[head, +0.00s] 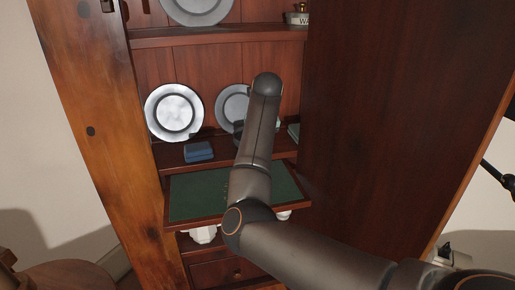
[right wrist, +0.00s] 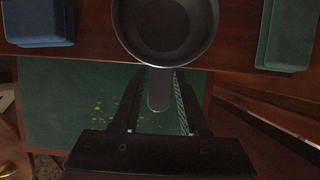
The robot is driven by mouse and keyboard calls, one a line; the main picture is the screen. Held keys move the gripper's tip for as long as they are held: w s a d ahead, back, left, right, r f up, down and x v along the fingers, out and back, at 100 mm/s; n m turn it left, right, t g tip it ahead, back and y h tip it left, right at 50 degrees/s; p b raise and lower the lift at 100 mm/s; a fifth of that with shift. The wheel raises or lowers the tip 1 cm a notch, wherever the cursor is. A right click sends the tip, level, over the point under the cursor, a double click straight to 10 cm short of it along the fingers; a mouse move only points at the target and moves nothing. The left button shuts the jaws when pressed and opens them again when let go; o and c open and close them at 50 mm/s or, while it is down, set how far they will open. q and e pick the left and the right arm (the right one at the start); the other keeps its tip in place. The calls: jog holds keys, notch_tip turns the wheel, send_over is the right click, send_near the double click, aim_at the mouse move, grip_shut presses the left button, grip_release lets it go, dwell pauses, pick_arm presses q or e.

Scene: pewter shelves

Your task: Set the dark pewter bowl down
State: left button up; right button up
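The dark pewter bowl (right wrist: 165,28), round with a flat tab handle (right wrist: 159,92), shows at the top of the right wrist view, over the brown wooden shelf; whether it touches the shelf is hard to tell. My right gripper (right wrist: 160,76) has its two fingers on either side of the handle, with a visible gap on each side, so it looks open around it. In the head view my right arm reaches to the cabinet and hides the gripper and most of the bowl; a dark edge (head: 238,128) beside the arm may be the bowl. My left gripper is out of view.
A blue block-like item (head: 198,151) lies left on the shelf, and a green one (right wrist: 287,35) lies right. Pewter plates (head: 174,112) lean behind. A green-topped pull-out board (head: 195,195) juts out below. A tall wooden panel (head: 390,110) stands close on the right.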

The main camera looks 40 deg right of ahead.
jog(key=shift+o, duration=1.2)
jog(key=shift+r, duration=0.45)
jog(key=p+v, duration=0.3)
jog(key=v, duration=0.8)
jog(key=shift+s+r, duration=0.2)
